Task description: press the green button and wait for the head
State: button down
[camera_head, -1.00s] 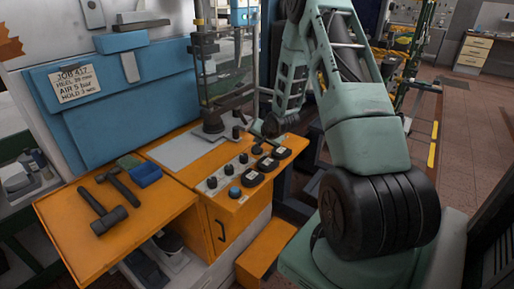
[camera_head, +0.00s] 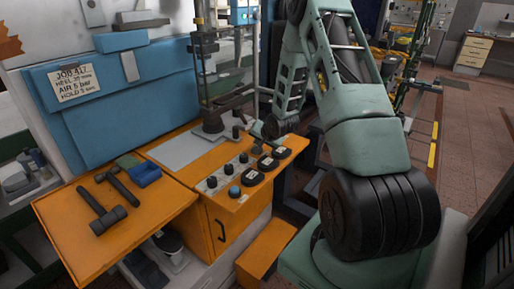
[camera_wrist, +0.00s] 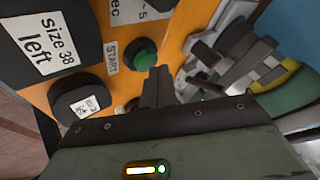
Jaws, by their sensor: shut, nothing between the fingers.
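The green button (camera_wrist: 145,55) sits on the orange console beside a START label (camera_wrist: 112,55) in the wrist view. My gripper (camera_wrist: 159,74) is shut and empty, its fingertips close by the button's lower right edge. I cannot tell whether they touch it. In the head view my gripper (camera_head: 263,131) is over the console's back right part, small and partly hidden, and I cannot make out the green button there.
Black knobs (camera_head: 212,182) and a blue knob (camera_head: 234,191) line the console. Hammers (camera_head: 107,219) and a blue tray (camera_head: 147,175) lie on the left orange top.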

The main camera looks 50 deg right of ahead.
jog(key=shift+f+b, duration=0.4)
jog(key=shift+f, duration=0.1)
dwell(0.5)
dwell(0.3)
jog(key=shift+r+p, duration=0.75)
jog(key=shift+r, duration=0.2)
jog(key=shift+r+p, duration=1.95)
jog(key=shift+r, duration=0.6)
jog(key=shift+f, duration=0.1)
